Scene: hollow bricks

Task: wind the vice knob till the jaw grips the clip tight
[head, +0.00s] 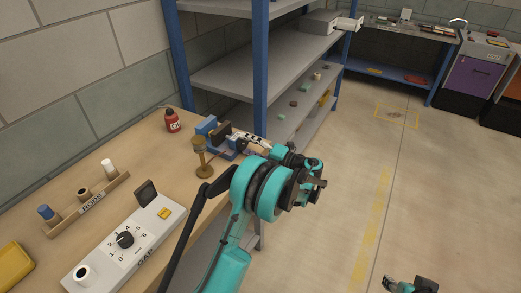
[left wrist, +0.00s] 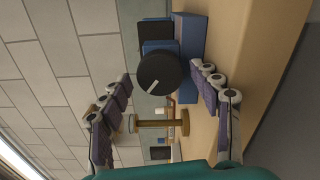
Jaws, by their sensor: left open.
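The blue vice (head: 207,125) stands on the wooden bench near its right edge; it also shows in the left wrist view (left wrist: 190,30). Its round black knob (left wrist: 160,73) has a white mark pointing to the lower left in that view. My left gripper (head: 250,141) is beside the vice on its right. A teal and dark part of my right arm (head: 410,285) shows at the bottom right.
A brass stand (head: 201,158) is close in front of the vice. A red bottle (head: 172,121) stands behind it. A control box with a dial (head: 125,240) and a wooden rack (head: 88,206) are nearer on the bench.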

